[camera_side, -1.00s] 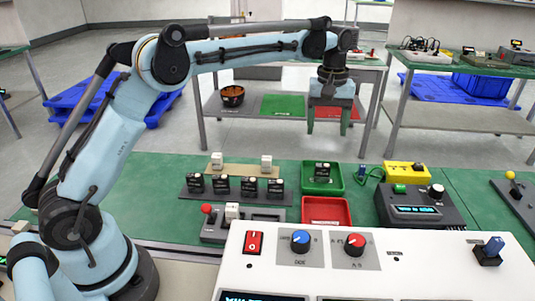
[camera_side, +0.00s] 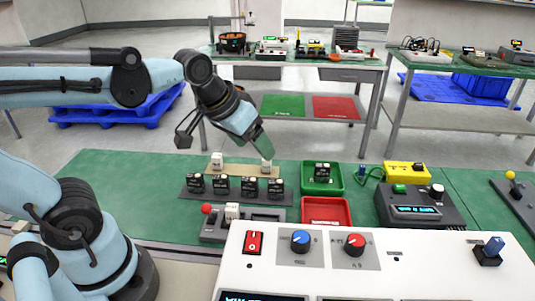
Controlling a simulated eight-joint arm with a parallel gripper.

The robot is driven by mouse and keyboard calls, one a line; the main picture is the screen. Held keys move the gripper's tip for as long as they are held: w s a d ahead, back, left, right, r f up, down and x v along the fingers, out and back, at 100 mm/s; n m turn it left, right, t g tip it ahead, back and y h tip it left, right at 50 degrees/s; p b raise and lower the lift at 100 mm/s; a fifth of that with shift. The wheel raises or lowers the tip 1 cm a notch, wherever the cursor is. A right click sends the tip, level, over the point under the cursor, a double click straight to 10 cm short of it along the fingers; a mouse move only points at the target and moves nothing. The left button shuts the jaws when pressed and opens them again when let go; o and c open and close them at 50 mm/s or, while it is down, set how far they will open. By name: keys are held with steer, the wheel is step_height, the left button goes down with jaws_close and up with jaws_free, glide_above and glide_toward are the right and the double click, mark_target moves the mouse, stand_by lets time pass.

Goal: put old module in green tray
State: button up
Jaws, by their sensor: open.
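The green tray (camera_side: 336,185) stands on the green bench right of the rack, with a dark module (camera_side: 322,172) inside it. The dark rack (camera_side: 236,197) holds several black modules with pale labels, such as one at its left end (camera_side: 195,184). Behind them, a tan strip (camera_side: 240,170) carries two white modules, one left (camera_side: 217,160) and one right (camera_side: 266,166). My gripper (camera_side: 263,147) is open and tilted, its greenish fingers just above the right white module. I cannot tell whether they touch it. Which module is the old one is not clear.
A red tray (camera_side: 327,211) sits in front of the green one. A black device with a display (camera_side: 415,206) and a yellow box (camera_side: 407,171) stand to the right. A white control panel (camera_side: 385,272) fills the front. The bench left of the rack is clear.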

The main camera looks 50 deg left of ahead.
steer(key=shift+m+t, duration=0.5)
steer(key=shift+m, duration=0.1)
steer(key=s+f, duration=0.3)
steer(key=shift+s+a, duration=0.1)
steer(key=shift+s, duration=0.1)
